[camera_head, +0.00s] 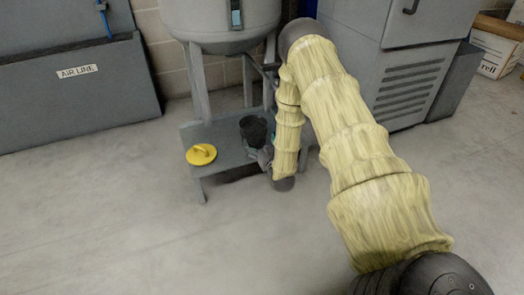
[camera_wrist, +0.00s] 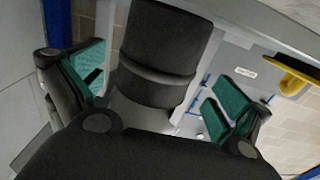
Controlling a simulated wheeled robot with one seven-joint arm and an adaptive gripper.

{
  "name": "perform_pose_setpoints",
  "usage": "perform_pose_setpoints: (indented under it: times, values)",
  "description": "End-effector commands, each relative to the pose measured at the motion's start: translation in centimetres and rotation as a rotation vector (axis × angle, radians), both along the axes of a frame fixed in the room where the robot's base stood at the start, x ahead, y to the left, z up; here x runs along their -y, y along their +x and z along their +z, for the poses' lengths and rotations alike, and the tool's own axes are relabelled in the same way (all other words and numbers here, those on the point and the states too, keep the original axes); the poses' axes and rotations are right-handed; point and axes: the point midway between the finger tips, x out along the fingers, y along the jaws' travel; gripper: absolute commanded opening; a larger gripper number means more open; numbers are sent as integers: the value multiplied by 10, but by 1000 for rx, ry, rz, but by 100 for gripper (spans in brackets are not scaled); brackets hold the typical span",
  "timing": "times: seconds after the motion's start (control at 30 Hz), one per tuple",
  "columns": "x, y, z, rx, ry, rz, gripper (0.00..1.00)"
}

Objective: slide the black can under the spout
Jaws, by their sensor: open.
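The black can (camera_head: 254,130) stands on a low grey bench (camera_head: 196,178) below a grey tank. In the wrist view the black can (camera_wrist: 165,45) lies between the two green-padded fingers of my gripper (camera_wrist: 160,88). The fingers are open, with a visible gap on the right side; I cannot tell whether the left pad touches the can. In the head view my gripper (camera_head: 265,156) is beside the can, partly hidden by my yellow-sleeved arm. The spout cannot be clearly made out; the area under the tank's right side is partly behind my arm.
A yellow lid-like disc with a handle (camera_head: 201,154) lies at the bench's left front corner. The grey tank (camera_head: 222,28) stands above on legs. A grey cabinet (camera_head: 405,75) is to the right, and a grey panel marked AIR LINE (camera_head: 75,90) to the left. The front floor is clear.

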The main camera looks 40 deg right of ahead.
Motion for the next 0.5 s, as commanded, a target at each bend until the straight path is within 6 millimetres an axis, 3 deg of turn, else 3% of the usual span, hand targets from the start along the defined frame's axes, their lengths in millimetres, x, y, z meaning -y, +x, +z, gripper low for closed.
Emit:
perform_pose_setpoints:
  times: [0.3,0.5]
  values:
    - [10,43,-2,2,0,0,100]
    - [14,55,-1,0,0,0,100]
